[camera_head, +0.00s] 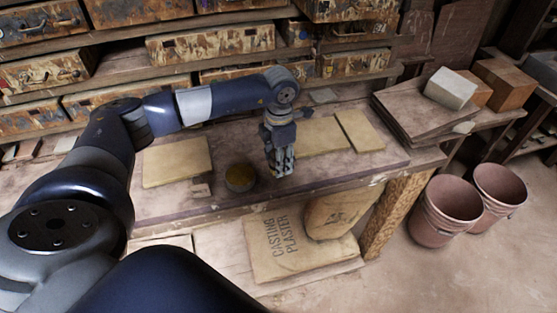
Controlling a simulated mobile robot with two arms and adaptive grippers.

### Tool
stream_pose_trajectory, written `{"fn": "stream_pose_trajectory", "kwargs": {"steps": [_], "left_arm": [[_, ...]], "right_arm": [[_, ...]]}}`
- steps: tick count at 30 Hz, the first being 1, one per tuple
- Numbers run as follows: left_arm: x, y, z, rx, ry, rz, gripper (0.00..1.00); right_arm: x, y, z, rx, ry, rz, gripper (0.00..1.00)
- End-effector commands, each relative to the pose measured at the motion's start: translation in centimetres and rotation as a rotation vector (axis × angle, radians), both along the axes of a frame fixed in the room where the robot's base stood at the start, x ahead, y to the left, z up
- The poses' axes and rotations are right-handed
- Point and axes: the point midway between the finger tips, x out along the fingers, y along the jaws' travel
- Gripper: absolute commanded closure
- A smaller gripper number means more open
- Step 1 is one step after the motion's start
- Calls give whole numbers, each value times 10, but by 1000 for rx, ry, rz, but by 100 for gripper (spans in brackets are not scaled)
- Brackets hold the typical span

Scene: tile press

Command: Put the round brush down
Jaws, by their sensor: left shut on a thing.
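Whether the brush touches the bench top, I cannot tell. My right gripper is not in view.
Flat tan slabs lie left (177,162) and right (321,137) of the gripper. Stacked boards (415,105) are at the right. Below are plaster bags (290,250) and two pink buckets (445,212).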

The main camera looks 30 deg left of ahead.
Motion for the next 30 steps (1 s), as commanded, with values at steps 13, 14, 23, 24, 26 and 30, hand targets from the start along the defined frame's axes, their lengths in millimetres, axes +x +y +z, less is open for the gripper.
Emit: {"fn": "stream_pose_trajectory", "kwargs": {"steps": [13,14,23,24,26,30], "left_arm": [[0,0,-20,-1,-1,1,72],[0,0,-21,-1,-1,1,72],[-1,0,-23,0,0,1,33],[-1,0,-23,0,0,1,33],[-1,0,-23,0,0,1,33],[-1,0,-21,-1,-1,1,33]], "right_arm": [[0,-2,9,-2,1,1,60],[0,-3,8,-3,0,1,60],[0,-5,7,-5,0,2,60],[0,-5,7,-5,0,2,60],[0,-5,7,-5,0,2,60],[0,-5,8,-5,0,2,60]]}}
